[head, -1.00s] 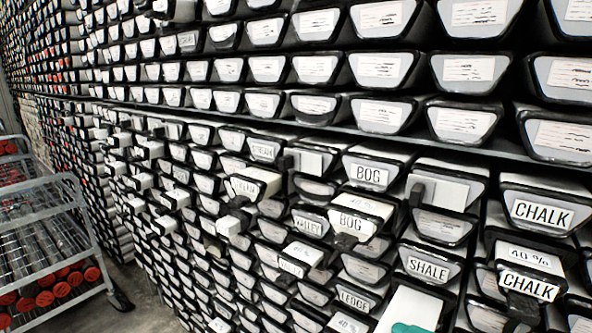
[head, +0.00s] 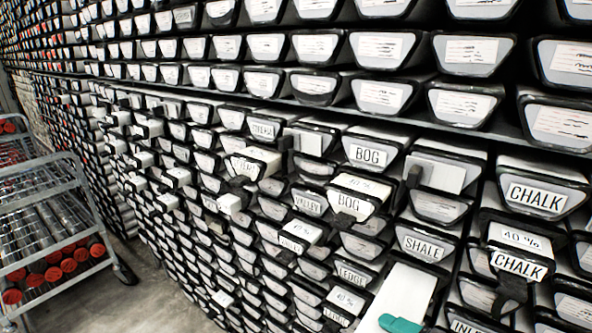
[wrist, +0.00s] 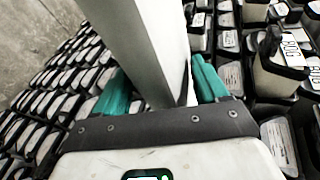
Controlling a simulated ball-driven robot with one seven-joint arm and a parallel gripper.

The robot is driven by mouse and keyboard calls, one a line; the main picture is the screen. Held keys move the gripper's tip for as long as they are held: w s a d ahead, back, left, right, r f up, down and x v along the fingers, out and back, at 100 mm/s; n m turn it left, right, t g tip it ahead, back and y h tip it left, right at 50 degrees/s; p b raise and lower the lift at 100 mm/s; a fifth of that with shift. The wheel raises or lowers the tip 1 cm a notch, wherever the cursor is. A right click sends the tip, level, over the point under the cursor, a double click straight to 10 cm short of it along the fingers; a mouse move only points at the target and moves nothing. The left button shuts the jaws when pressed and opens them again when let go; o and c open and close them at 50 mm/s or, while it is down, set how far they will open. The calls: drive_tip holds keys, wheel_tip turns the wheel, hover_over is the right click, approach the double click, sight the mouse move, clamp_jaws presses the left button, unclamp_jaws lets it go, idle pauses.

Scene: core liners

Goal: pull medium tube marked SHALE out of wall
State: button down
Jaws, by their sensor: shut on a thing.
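A white tube (head: 407,290) sticks out of the wall just below a tube end marked SHALE (head: 422,246) in the head view. My gripper's teal finger (head: 400,324) is beside it at the bottom edge. In the wrist view my gripper (wrist: 160,85) is shut on this long pale tube (wrist: 140,45), with teal fingers on both sides. The held tube's front end and label are out of view, so I cannot read its marking. The SHALE-marked end above it sits in the wall, apart from my gripper.
A metal cart (head: 50,225) with red-capped tubes stands at left. Bare floor (head: 160,290) lies between cart and wall.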

drive_tip(key=shift+s+a+f+p, duration=0.1)
drive_tip(key=shift+s+a+p, duration=0.4)
drive_tip(key=shift+s+a, duration=0.6)
drive_tip(key=shift+s+a+p, duration=0.55)
drive_tip(key=shift+s+a, duration=0.3)
drive_tip(key=shift+s, duration=0.55)
drive_tip(key=shift+s+a+f+p, duration=0.1)
drive_tip(key=shift+s+a+p, duration=0.4)
drive_tip(key=shift+s+a, duration=0.6)
drive_tip(key=shift+s+a+r+p, duration=0.15)
drive_tip(key=shift+s, duration=0.25)
drive_tip(key=shift+s+a+r+p, duration=0.1)
drive_tip(key=shift+s+p, duration=0.05)
drive_tip(key=shift+s, duration=0.25)
drive_tip(key=shift+s+a+p, duration=0.3)
drive_tip(key=shift+s+a, duration=0.4)
drive_tip(key=shift+s, duration=0.35)
drive_tip(key=shift+r, duration=0.1)
